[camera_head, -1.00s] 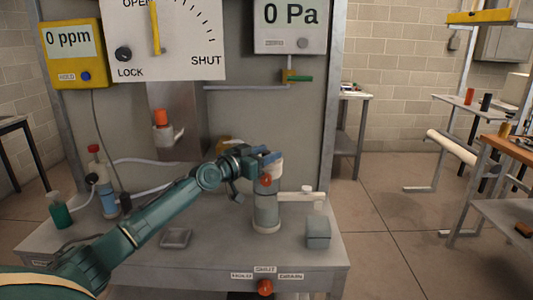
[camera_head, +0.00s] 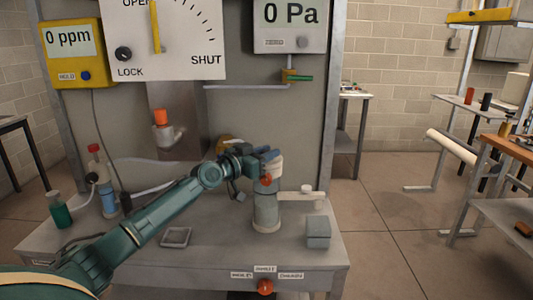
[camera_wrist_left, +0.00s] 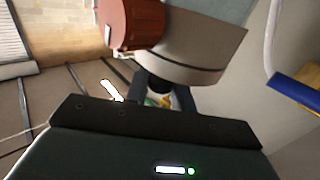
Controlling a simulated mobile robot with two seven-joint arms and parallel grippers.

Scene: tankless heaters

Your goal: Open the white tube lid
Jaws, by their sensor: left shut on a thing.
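The white tube lid (camera_head: 275,168) is the pale cap on top of an upright grey cylinder (camera_head: 266,212) on the bench. An orange-red knob (camera_head: 265,180) sits on its front side. My left gripper (camera_head: 268,157) is at the top of the lid, shut on it. In the left wrist view, the pale lid (camera_wrist_left: 190,50) fills the upper middle, with the red-brown knob (camera_wrist_left: 132,22) at its upper left. The dark fingers of my left gripper (camera_wrist_left: 163,88) reach its edge; the exact contact is partly hidden. My right gripper is not in view.
A grey block (camera_head: 318,232) and a white side pipe (camera_head: 297,196) stand right of the cylinder. A small grey tray (camera_head: 176,237) lies front left. A green bottle (camera_head: 60,212) and a red-capped bottle (camera_head: 104,190) stand left. The grey panel (camera_head: 245,120) rises behind.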

